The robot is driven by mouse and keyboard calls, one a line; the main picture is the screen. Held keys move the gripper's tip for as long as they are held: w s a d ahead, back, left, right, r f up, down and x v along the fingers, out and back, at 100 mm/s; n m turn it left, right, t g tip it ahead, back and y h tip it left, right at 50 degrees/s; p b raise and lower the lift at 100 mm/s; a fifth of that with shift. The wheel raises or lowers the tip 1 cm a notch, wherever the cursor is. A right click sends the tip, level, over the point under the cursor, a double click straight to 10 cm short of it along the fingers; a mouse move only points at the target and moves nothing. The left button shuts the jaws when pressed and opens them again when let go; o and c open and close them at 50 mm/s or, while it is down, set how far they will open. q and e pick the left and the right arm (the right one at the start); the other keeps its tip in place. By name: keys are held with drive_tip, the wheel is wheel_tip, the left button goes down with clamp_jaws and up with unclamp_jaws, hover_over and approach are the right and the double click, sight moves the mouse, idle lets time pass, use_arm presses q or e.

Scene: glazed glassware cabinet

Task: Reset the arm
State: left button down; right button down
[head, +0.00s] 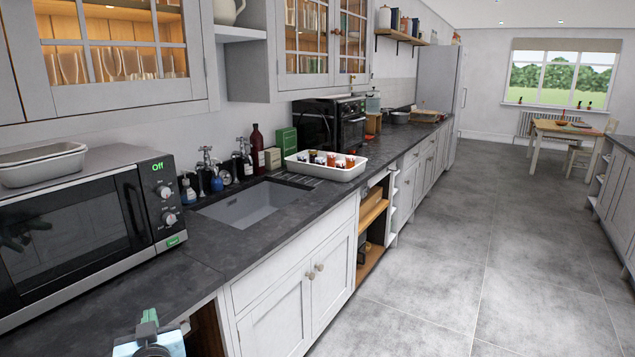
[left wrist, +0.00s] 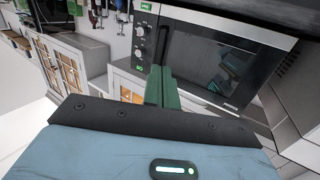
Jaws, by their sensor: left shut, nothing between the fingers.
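My left gripper (head: 149,317) is at the bottom left of the head view, in front of the dark counter, with its green fingers pointing up. In the left wrist view its green fingers (left wrist: 160,86) are together with nothing between them. The glazed cabinet (head: 205,75) hangs on the wall at the upper left, with glasses (head: 112,65) behind its closed panes. Glazed doors (left wrist: 72,72) also show in the left wrist view, which is turned over. My right gripper is in neither view.
A microwave (head: 80,235) with a white dish (head: 40,165) on top stands on the counter (head: 240,240). It also fills the upper right of the left wrist view (left wrist: 215,60). Beyond are a sink (head: 255,203) and a white tray of jars (head: 325,172). The floor (head: 440,260) at right is clear.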

use_arm(q)
drive_tip(key=s+d+f+m+g+h, duration=0.2)
drive_tip(key=s+d+f+m+h, duration=0.15)
drive_tip(key=s+f, duration=0.85)
drive_tip(key=s+d+f+m+g+h, duration=0.25)
drive_tip(key=s+d+f+h, duration=0.25)
drive_tip(key=s+f, duration=0.8)
drive_tip(key=s+d+f+g+h, duration=0.1)
drive_tip(key=s+d+f, duration=0.1)
drive_tip(key=s, duration=0.4)
drive_tip(key=s+d+f+m+g, duration=0.1)
drive_tip(key=s+f, duration=0.3)
drive_tip(key=s, duration=0.1)
drive_tip(key=shift+s+d+h, duration=0.35)
drive_tip(key=shift+d, duration=0.05)
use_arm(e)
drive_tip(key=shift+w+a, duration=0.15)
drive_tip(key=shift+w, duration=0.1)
